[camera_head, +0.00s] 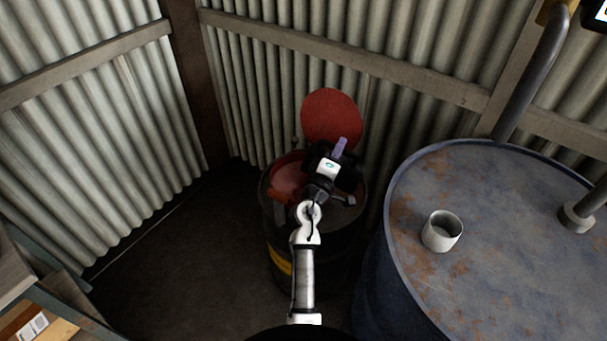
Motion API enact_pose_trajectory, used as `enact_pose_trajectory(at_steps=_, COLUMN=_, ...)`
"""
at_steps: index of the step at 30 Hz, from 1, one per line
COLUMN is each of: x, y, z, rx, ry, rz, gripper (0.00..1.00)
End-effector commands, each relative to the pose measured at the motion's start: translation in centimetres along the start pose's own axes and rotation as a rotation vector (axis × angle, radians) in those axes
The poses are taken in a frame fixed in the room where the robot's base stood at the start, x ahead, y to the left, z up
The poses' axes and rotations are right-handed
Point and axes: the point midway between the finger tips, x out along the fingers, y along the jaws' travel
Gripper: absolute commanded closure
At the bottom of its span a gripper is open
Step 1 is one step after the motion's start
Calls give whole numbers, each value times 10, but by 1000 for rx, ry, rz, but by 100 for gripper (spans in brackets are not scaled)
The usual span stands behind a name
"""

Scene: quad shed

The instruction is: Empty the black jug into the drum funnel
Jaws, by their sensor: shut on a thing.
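The red drum funnel (288,178) sits on top of a dark drum (280,228) in the shed corner. Its round red lid (332,115) stands open behind it. My gripper (325,178) is over the drum top, just right of the funnel bowl, and is shut on the black jug (347,176). The jug is dark against the dark drum top, and my gripper and wrist hide part of it. A purple piece (340,147) sticks up at the far side of the gripper. I cannot tell the jug's tilt or see any liquid.
A large rusty blue drum (500,290) stands close on the right, with a white cup (442,231) and a pipe (530,75) on top. Corrugated walls (90,140) close off the back and left. A shelf with a cardboard box (45,327) is at lower left. Floor at left is clear.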

Motion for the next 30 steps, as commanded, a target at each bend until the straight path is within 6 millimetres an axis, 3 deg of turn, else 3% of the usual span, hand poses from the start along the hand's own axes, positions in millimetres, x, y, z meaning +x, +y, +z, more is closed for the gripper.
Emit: enact_pose_trajectory(at_steps=30, x=-1, y=-2, z=-10, rx=-130, ry=25, rz=2, gripper=100)
